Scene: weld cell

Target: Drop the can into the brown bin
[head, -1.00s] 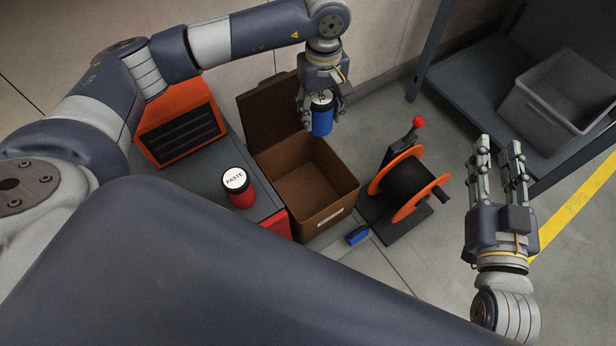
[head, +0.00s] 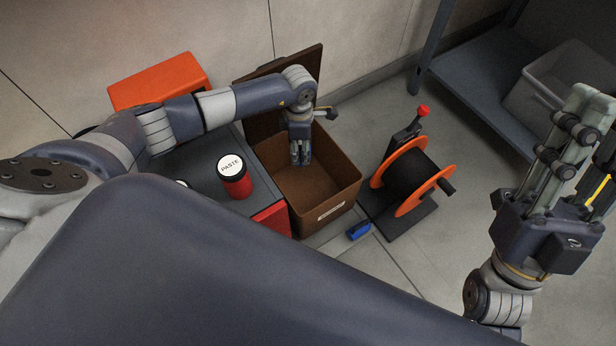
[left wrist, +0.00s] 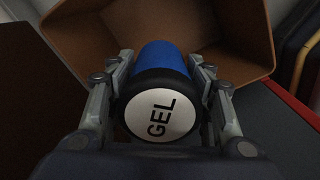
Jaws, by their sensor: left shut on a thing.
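My left gripper (head: 300,158) hangs over the brown bin (head: 338,203), fingers pointing down. In the left wrist view my left gripper (left wrist: 168,95) is shut on a blue can (left wrist: 163,57) with a black rim and a white end marked GEL. The can lies between the two fingers, with the bin's inside (left wrist: 232,62) beyond it. In the head view the gripper and wrist hide the can. The bin is open, its lid (head: 305,62) standing up at the back. My right gripper (head: 592,122) is raised at the right, open and empty, well away from the bin.
A red PASTE can (head: 235,182) stands on the grey cabinet top left of the bin. An orange box (head: 160,80) is behind it. An orange-black reel (head: 408,180) and a small blue object (head: 359,230) are right of the bin. A grey crate (head: 570,85) sits on a shelf.

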